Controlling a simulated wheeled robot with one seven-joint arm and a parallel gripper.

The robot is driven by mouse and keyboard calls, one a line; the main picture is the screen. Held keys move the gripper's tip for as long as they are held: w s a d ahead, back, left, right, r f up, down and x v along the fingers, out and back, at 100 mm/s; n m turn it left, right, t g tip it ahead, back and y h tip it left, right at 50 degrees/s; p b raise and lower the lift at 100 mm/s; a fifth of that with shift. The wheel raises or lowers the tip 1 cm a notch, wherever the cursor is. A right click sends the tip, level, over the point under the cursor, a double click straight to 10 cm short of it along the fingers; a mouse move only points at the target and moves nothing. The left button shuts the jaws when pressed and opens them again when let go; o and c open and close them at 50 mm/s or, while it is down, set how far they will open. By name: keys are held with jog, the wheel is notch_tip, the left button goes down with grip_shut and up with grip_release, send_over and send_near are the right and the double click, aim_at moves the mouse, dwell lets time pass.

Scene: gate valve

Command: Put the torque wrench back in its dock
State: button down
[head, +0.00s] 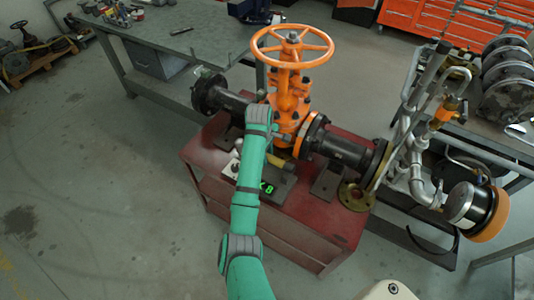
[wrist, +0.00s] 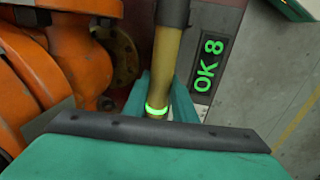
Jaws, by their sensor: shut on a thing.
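The torque wrench (wrist: 166,62) shows in the wrist view as a yellow-brown shaft with a dark upper section and a glowing green ring near its lower end. My gripper (wrist: 160,103) has its teal fingers on both sides of the shaft and is shut on it. In the head view a short yellow piece of the wrench (head: 281,162) shows right of my arm, low in front of the valve; my arm hides the rest and my gripper. A dark display (wrist: 208,62) reads "OK 8" beside the wrench. I cannot clearly make out the dock.
The orange gate valve (head: 290,95) with its handwheel (head: 291,45) stands close behind my arm on a red cabinet (head: 325,205). Black flanged pipes extend to both sides. A grey workbench (head: 165,35) is at the back left. Pipework (head: 420,150) crowds the right. Floor at left is clear.

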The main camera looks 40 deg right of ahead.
jog(key=shift+f, duration=1.35)
jog(key=c, duration=1.4)
grip_release()
jog(key=shift+f, duration=0.15)
jog(key=r, duration=0.3)
jog(key=a+r, duration=0.1)
jog(key=r, duration=0.6)
jog(key=shift+s+a, duration=0.1)
jog(key=shift+a, duration=0.1)
jog(key=shift+s+a+r, duration=0.1)
jog(key=shift+r, duration=0.35)
